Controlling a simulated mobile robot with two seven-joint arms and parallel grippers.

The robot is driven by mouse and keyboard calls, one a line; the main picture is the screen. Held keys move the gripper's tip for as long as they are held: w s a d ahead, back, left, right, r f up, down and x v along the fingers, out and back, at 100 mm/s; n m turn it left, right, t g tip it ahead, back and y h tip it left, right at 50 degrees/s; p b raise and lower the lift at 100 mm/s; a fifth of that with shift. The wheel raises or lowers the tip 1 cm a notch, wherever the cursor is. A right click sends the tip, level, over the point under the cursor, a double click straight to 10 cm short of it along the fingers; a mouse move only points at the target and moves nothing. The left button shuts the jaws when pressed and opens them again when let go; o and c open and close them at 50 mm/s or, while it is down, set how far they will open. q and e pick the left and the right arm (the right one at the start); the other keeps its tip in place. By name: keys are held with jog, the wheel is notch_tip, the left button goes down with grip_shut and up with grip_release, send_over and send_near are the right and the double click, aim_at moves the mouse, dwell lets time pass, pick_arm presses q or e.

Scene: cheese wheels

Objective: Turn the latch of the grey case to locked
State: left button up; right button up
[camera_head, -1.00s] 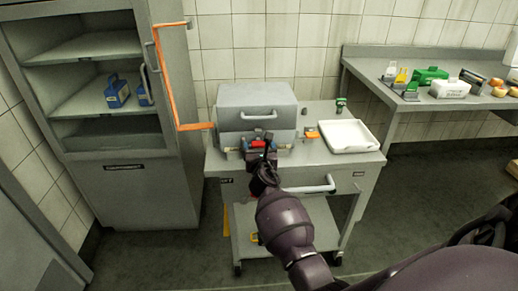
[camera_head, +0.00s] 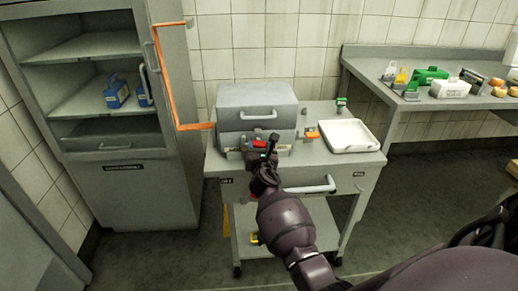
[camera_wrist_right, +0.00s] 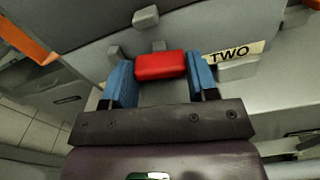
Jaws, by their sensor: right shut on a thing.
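The grey case (camera_head: 256,97) stands closed on a grey cart, with a handle on its front; it also fills the top of the wrist view (camera_wrist_right: 85,28). Its red latch (camera_wrist_right: 160,65) is on the lower front and shows as a small red bar in the head view (camera_head: 259,144). My right gripper (camera_wrist_right: 161,74) has its two blue fingers on either side of the red latch and is shut on it. In the head view the gripper (camera_head: 262,152) hides part of the case's lower front. My left gripper is not in view.
A white tray (camera_head: 348,136) and an orange item (camera_head: 312,135) lie on the cart (camera_head: 340,163) right of the case. An open cabinet (camera_head: 150,185) with an orange-edged door stands left. A side table (camera_head: 375,79) holds several items.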

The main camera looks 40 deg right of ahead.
jog(key=m+b, duration=0.1)
jog(key=m, duration=0.4)
jog(key=shift+f, duration=0.15)
jog(key=m, duration=0.5)
jog(key=shift+b, duration=0.35)
jog(key=m, duration=0.4)
jog(key=shift+b, duration=0.3)
jog(key=shift+m, duration=1.2)
jog(key=o, duration=0.9)
jog(key=shift+o, duration=0.2)
